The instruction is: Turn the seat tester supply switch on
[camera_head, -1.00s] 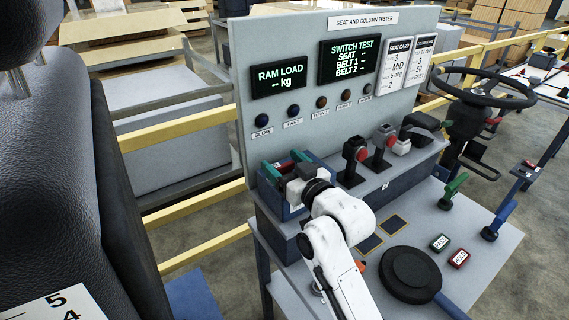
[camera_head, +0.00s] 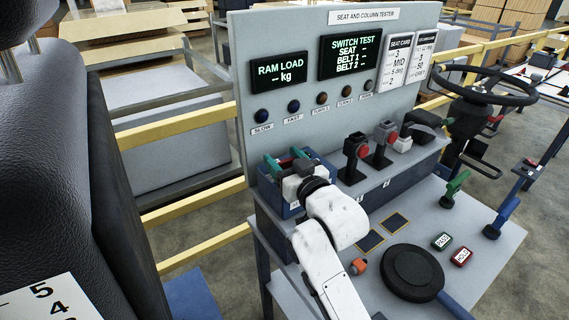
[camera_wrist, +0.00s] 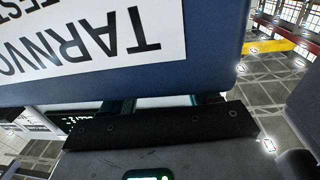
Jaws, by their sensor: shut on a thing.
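A blue box (camera_head: 294,211) stands at the left end of the tester's bench, with a small red part (camera_head: 285,161) at its top. My gripper (camera_head: 286,160) reaches over the box, with a green-tipped finger on either side of the red part. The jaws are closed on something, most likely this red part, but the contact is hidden. In the wrist view, a blue face with a white label (camera_wrist: 80,40) fills the top and hides the fingertips. No switch marking is readable. The ram load display (camera_head: 278,72) and switch test display (camera_head: 350,52) are lit.
Dark lever units with red knobs (camera_head: 362,151) stand right of the box. A black round pad (camera_head: 412,272), an orange knob (camera_head: 358,266) and green and red buttons lie on the lower bench. A steering wheel (camera_head: 484,88) is at right; a black seat (camera_head: 110,180) fills the left.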

